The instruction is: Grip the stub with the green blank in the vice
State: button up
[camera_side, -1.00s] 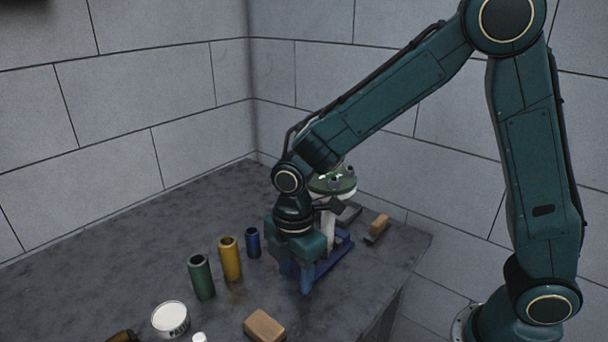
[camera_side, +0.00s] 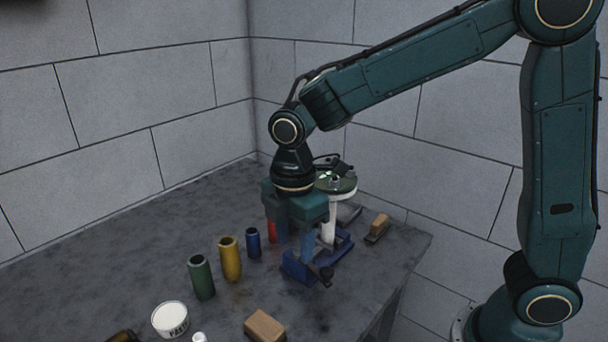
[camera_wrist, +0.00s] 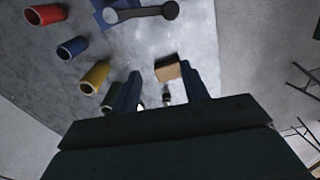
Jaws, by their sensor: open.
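The stub (camera_side: 328,218) is a white upright pipe with the green blank (camera_side: 336,182), a round disc, on its top. Its lower end is at the blue vice (camera_side: 298,267), between or beside the jaws; I cannot tell whether they clamp it. The vice's dark handle (camera_side: 326,273) is at the front. My gripper (camera_side: 293,241) points down just left of the stub, open and empty, and overlaps part of the vice in the side view. In the wrist view my two open fingers (camera_wrist: 160,72) frame bench, and the vice handle (camera_wrist: 142,12) shows at the top.
Blue (camera_side: 253,243), yellow (camera_side: 230,260) and green (camera_side: 201,277) tubes stand left of the vice; a red tube (camera_side: 271,230) is partly hidden behind my gripper. A paste tub (camera_side: 170,319), a tan block (camera_side: 264,327) and a brush (camera_side: 378,227) lie around. The left bench is clear.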

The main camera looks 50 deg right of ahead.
notch_tip(320, 180, up, 6)
jog(key=shift+r, duration=0.2)
dwell(0.3)
jog(key=shift+d+m, duration=0.15)
jog(key=shift+m, duration=0.15)
grip_shut()
jog(key=s+d+f+m+y, duration=0.1)
jog(key=d+m, duration=0.4)
jog(key=m, duration=1.2)
jog(key=s+d+f+m+y, duration=0.2)
jog(key=d+m, duration=0.4)
jog(key=m, duration=1.2)
jog(key=shift+s+f+y, duration=0.3)
jog(key=shift+s, duration=0.3)
jog(key=shift+d, duration=0.1)
